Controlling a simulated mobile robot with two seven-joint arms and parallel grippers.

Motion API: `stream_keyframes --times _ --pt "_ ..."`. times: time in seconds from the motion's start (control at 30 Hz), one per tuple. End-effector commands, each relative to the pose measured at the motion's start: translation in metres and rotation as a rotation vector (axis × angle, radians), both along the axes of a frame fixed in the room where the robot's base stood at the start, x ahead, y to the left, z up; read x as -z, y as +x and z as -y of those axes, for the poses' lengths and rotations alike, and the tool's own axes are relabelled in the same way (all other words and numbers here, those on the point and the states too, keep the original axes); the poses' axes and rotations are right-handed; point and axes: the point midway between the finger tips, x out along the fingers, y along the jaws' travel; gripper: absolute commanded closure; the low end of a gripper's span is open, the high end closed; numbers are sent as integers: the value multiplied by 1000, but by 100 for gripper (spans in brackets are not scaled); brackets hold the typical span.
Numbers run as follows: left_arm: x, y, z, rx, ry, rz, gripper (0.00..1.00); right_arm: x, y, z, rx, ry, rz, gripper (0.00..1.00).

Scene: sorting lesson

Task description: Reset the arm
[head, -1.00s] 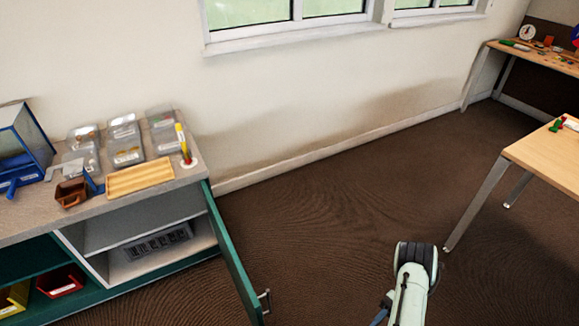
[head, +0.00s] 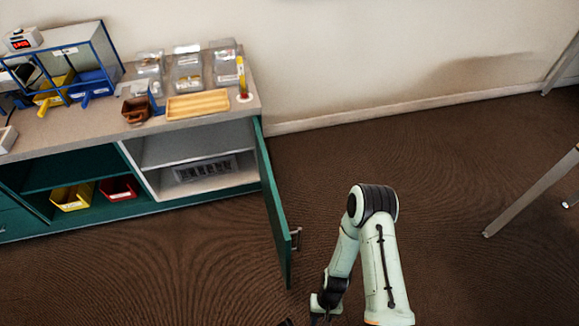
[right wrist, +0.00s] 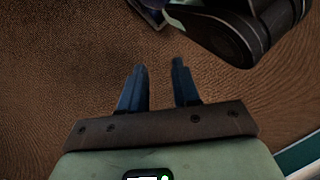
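My right arm (head: 378,255) rises from the bottom of the head view, bends at a dark elbow joint and folds back down to the left. Its wrist end (head: 328,298) is low in the head view, near the open cabinet door, and I cannot make out its fingers there. In the right wrist view my right gripper (right wrist: 158,68) has its two dark blue fingers apart with nothing between them, over brown carpet. A dark rounded part of my own body shows at the top right of that view. My left gripper is not in view.
A green cabinet door (head: 272,205) stands open left of my arm. The counter (head: 215,122) holds clear boxes, a wooden tray (head: 198,104) and a brown bin (head: 136,109). Yellow (head: 72,197) and red (head: 118,188) bins sit below. Carpet right of my arm is clear up to a table leg (head: 530,195).

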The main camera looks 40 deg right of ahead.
Motion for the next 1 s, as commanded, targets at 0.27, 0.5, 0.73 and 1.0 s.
stream_keyframes --times 0.27,0.5,0.73,1.0 --pt "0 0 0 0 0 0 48 -26 49 -58 -174 -89 366 69" --pt "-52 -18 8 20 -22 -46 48 -86 39 -74 -207 -71 395 69" --pt "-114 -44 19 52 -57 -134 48 -147 14 -85 -233 -23 313 69" --pt "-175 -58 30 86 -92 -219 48 -208 0 -95 -262 26 234 69"
